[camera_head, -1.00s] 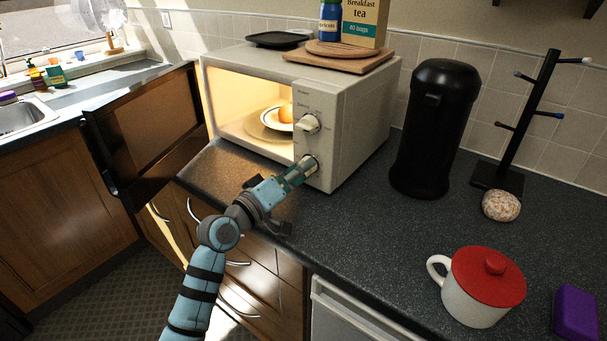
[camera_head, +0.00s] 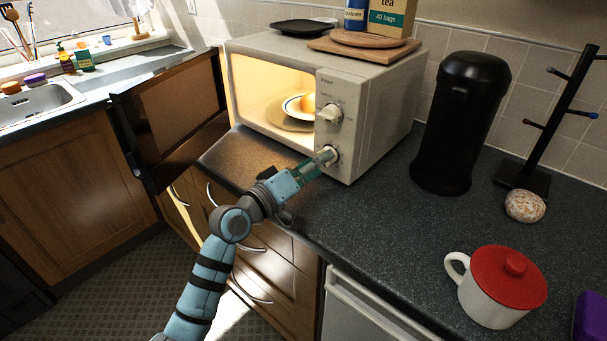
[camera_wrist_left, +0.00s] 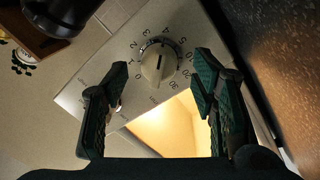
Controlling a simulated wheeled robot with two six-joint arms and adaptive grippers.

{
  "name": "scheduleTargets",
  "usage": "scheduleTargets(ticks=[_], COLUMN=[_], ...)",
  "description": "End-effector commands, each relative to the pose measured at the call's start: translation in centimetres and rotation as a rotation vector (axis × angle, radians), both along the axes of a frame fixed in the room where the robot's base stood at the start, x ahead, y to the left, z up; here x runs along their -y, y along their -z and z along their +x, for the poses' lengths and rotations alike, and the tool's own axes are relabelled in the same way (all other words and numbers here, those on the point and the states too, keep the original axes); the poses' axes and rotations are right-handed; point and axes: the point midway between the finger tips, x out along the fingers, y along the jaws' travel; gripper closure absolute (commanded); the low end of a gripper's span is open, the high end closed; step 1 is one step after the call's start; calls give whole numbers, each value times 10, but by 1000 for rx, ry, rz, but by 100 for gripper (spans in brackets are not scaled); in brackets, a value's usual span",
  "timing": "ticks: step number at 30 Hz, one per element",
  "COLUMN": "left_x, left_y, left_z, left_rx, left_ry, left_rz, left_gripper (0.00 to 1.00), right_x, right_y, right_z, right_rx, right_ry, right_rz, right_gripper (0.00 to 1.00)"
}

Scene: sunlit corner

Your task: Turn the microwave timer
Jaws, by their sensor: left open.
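The white microwave (camera_head: 385,100) stands on the counter with its door (camera_head: 170,118) swung wide open to the left. Its control panel has an upper knob (camera_head: 330,113) and a lower knob (camera_head: 330,153). My left gripper (camera_head: 319,160) is at the lower knob. In the left wrist view the timer knob (camera_wrist_left: 158,63), ringed by numbers, sits between the two open fingers of my left gripper (camera_wrist_left: 160,82), with a gap on each side. The knob has a dark line on its face. My right gripper is not in view.
A plate (camera_head: 294,108) with food is inside the lit microwave. A black canister (camera_head: 458,125), a mug tree (camera_head: 550,125) and a mug with a red lid (camera_head: 500,288) stand to the right. Boards (camera_head: 365,48) lie on top of the microwave.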

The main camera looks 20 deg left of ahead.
Motion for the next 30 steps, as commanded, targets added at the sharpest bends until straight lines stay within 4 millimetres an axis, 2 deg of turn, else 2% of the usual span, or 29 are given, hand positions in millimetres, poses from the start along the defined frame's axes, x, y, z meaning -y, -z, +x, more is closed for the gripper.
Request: scheduleTargets(ticks=[6,9,12,16,30], left_x=[-23,-33,-41,-43,-43], left_y=[5,6,6,5,5], left_z=[-55,-78,-91,-98,-97], left_rx=[-4,-4,-4,-3,-2], left_ry=[4,4,0,2,1], left_rz=[8,8,5,1,0], left_gripper=[48,48,48,48,48], right_x=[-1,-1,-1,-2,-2], right_y=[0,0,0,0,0], right_z=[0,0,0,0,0], right_rx=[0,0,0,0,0], right_ry=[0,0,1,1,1], right_rz=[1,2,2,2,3], right_gripper=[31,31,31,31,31])
